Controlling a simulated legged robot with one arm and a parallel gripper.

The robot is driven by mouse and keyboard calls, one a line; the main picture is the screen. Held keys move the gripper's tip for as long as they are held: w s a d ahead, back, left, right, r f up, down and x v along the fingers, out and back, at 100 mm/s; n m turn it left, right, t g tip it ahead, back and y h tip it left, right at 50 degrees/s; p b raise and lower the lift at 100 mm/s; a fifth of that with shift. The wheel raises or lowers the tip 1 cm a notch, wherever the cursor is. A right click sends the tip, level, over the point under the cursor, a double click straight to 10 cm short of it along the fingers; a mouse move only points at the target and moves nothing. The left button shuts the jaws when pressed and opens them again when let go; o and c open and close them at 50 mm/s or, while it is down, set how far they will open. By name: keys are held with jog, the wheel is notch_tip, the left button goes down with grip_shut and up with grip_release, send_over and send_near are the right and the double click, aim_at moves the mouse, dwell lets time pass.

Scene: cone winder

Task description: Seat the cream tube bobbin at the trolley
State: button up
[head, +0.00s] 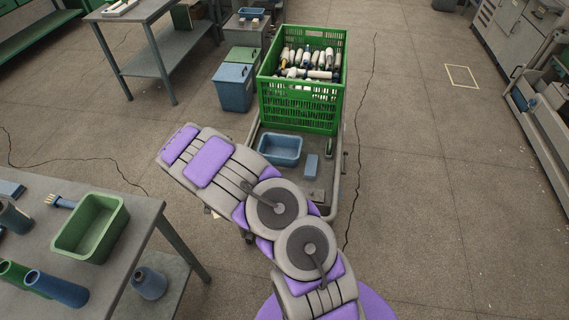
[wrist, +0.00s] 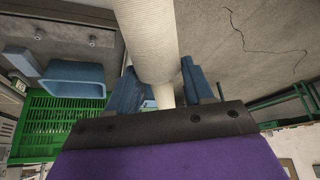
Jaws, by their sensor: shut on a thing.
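A cream tube bobbin (wrist: 147,38) with a ribbed surface shows large in the wrist view. Its narrower lower end sits between the blue fingers of my gripper (wrist: 159,85), which is shut on it; the far end runs out of the top of the frame. The trolley (head: 341,187) stands at the middle of the head view, carrying a green crate (head: 301,117) and a blue tray (head: 280,150). My arm covers the trolley's near left part. My gripper and the held bobbin do not show in the head view. No seat for the bobbin can be made out.
The green crate holds several bobbins. A small grey-blue block (head: 311,167) lies beside the blue tray. A table (head: 135,235) at the lower left bears a green bin (head: 92,228) and cones. A lidded blue bin (head: 234,88) stands left of the crate.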

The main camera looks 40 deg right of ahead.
jog(key=shift+w+a+f, duration=0.15)
jog(key=shift+w+a, duration=0.15)
jog(key=shift+a, duration=0.35)
jog(key=shift+w+t+h, duration=0.25)
jog(key=shift+t+h, duration=0.05)
jog(key=shift+w+d+f, duration=0.1)
jog(key=shift+w+d, duration=0.05)
jog(key=shift+d, duration=0.05)
jog(key=d+f+m+t+h, duration=0.2)
jog(key=d+m+h, duration=0.15)
jog(key=d, duration=0.75)
jog(key=d+f+m+t+h, duration=0.2)
jog(key=d+h, duration=0.3)
jog(key=d, duration=0.6)
jog(key=s+d+f+m+g+h+b, duration=0.1)
jog(key=s+d+f+m+h, duration=0.1)
jog(key=s+d+h, duration=0.3)
jog(key=shift+s+d+m+g, duration=0.3)
jog(key=shift+s+d+m, duration=0.15)
jog(key=shift+s+d, duration=0.8)
